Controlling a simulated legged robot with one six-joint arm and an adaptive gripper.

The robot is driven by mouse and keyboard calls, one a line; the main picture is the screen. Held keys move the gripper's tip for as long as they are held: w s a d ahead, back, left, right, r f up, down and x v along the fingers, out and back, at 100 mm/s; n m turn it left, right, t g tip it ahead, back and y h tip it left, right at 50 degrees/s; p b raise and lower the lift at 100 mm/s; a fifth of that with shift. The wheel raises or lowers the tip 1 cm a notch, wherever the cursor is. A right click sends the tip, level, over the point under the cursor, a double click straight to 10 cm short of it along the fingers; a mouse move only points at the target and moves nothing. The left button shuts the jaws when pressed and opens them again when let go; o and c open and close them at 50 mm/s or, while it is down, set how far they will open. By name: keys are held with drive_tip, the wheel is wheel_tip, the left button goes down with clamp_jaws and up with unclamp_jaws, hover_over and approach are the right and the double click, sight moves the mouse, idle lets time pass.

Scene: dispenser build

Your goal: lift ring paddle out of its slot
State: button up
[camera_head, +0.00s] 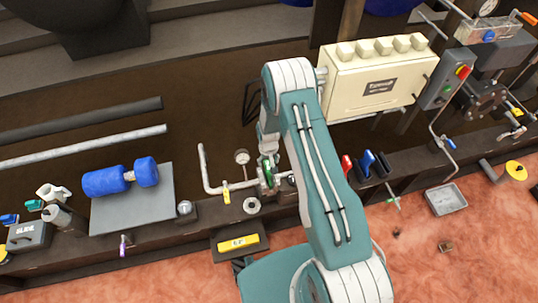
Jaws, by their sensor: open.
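A short silvery pipe run (218,189) with a round gauge (242,157) stands on the bench left of my teal arm. At its right end is a clamp-like fitting with an upright green piece (267,176), which looks like the ring paddle in its slot. My gripper (268,160) points down right over this fitting. It is open, and its fingers are small and dark here. I cannot tell whether they touch the green piece. My arm hides the bench just to the right.
A loose metal ring (252,206) lies in front of the fitting. Red (347,166) and blue (368,160) handles stand right of my arm. A cream cabinet (374,80) rises behind.

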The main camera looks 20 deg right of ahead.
sight(267, 165)
drive_tip(key=f, duration=0.2)
drive_tip(key=shift+a+f, duration=0.3)
drive_tip(key=shift+f, duration=0.35)
drive_tip(key=shift+d+f, duration=0.2)
drive_tip(key=shift+f, duration=0.05)
drive_tip(key=shift+d, duration=0.15)
drive_tip(key=c, duration=0.4)
drive_tip(key=shift+a, duration=0.25)
clamp_jaws()
drive_tip(key=shift+d+r, duration=0.1)
drive_tip(key=shift+r, duration=5.45)
